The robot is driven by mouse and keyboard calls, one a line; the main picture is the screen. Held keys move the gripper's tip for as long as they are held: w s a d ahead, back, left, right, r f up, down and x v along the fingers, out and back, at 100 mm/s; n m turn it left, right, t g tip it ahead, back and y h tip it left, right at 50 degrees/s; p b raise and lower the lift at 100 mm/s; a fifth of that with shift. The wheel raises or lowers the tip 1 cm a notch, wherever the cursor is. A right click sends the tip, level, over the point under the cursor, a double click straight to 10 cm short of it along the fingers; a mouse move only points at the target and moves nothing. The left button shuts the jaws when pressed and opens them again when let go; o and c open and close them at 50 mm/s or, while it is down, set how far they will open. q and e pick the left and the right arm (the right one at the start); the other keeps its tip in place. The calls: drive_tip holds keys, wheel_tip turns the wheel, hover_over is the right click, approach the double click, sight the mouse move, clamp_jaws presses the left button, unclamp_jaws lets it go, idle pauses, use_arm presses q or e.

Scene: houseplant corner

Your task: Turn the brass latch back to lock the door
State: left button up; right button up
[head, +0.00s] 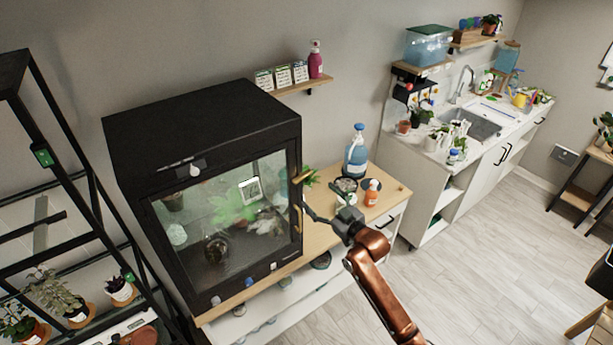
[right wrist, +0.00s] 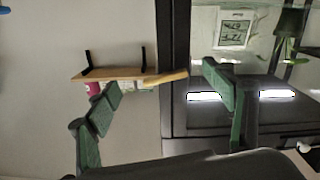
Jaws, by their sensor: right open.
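The brass latch (head: 302,176) is on the right edge of the black terrarium cabinet's glass door (head: 225,215). It lies close to level, its end sticking out past the cabinet's side. In the right wrist view the latch (right wrist: 168,77) lies between my two green fingers, with a gap to each. My right gripper (head: 318,212) is open and empty just below and right of the latch, near the cabinet's front right edge. The door looks closed against its frame. My left gripper is not in view.
On the wooden counter right of the cabinet stand a blue bottle (head: 356,152) and an orange bottle (head: 372,193), close to my right gripper. A wall shelf (head: 300,88) with packets hangs above. A black plant rack (head: 85,190) stands at left.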

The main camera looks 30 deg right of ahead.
sight(302, 176)
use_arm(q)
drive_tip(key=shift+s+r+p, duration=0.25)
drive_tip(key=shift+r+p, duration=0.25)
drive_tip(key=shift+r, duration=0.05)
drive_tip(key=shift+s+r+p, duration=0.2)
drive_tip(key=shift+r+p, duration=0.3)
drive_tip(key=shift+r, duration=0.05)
use_arm(e)
drive_tip(key=w+a+r, duration=0.1)
drive_tip(key=w+r, duration=0.1)
drive_tip(key=w, duration=0.5)
drive_tip(key=shift+w+r, duration=0.2)
drive_tip(key=shift+w, duration=0.1)
drive_tip(key=shift+c, duration=0.6)
drive_tip(key=c, duration=1)
drive_tip(key=shift+a+r+m+p, duration=0.1)
drive_tip(key=shift+r+m+p, duration=0.05)
drive_tip(key=shift+m+p, duration=0.45)
drive_tip(key=shift+c, duration=0.2)
drive_tip(key=shift+m+p, duration=0.45)
drive_tip(key=shift+m, duration=0.35)
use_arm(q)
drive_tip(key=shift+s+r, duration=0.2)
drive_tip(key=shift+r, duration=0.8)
